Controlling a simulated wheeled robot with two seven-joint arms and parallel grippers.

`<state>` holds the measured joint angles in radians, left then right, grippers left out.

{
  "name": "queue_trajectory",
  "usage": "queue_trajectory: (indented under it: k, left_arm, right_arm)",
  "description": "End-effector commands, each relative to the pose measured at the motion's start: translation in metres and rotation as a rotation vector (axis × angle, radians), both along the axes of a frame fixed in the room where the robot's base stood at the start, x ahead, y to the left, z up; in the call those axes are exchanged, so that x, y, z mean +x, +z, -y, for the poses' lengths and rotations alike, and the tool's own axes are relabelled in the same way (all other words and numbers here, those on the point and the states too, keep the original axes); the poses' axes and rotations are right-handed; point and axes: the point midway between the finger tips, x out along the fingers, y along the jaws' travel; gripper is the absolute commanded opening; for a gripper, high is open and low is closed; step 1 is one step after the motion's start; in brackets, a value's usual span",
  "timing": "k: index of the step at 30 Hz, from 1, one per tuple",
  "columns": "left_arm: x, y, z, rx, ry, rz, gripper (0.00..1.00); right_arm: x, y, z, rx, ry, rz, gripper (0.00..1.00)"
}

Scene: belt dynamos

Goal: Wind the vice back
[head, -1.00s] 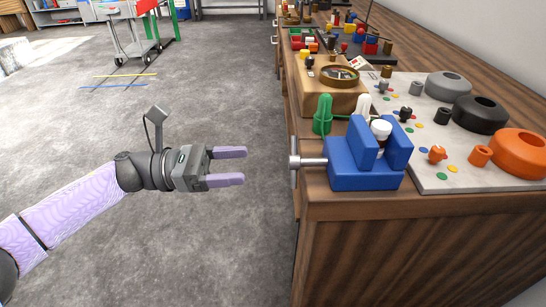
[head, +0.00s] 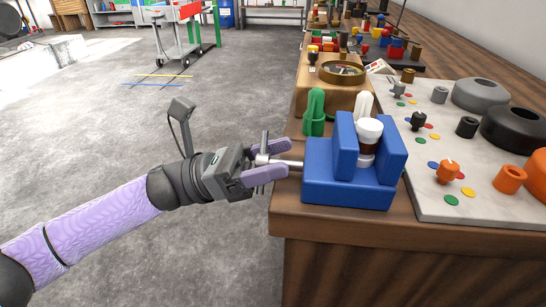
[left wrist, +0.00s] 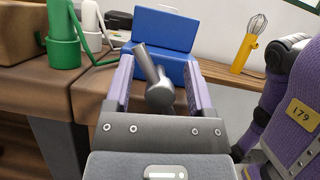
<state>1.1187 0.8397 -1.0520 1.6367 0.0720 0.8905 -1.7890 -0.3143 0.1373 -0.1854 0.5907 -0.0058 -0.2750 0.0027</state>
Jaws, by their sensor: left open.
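The blue vice (head: 345,190) sits at the left edge of the wooden bench, its two upright jaws apart. A white-topped brown piece (head: 369,130) stands between the jaws; I cannot tell whether they touch it. The vice's grey metal screw and crossbar handle (head: 263,160) stick out to the left, past the bench edge. My left gripper (head: 279,160) is open, with its purple fingers on either side of the handle. In the left wrist view the tilted handle (left wrist: 158,92) lies between the open fingers, with the vice (left wrist: 165,33) beyond. My right gripper is not in view.
A green holder (head: 314,112) and a white one (head: 363,104) stand behind the vice. A pale board (head: 440,205) with coloured dots, knobs and large rings lies to the right. A wooden box with a gauge (head: 342,72) stands farther back. The floor left of the bench is open.

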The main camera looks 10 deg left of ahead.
Motion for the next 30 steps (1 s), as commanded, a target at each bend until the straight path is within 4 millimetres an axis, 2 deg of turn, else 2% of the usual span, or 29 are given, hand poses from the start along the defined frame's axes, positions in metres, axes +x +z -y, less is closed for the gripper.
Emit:
queue_trajectory:
  k: [7,8,17,30]
  left_arm:
    - [0.0002,0.0008,0.0020,0.000,0.001,0.000,0.69]
    - [0.0002,0.0008,0.0019,0.000,0.001,0.000,0.65]
    - [0.0003,0.0007,0.0017,0.001,0.002,-0.001,0.02]
    - [0.0004,0.0033,0.0015,0.001,0.003,-0.059,0.00]
  right_arm:
    - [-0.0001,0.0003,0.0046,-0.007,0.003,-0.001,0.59]
    - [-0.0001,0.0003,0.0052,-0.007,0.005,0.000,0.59]
    - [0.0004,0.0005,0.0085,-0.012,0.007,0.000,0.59]
    - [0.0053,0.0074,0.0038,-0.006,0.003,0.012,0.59]
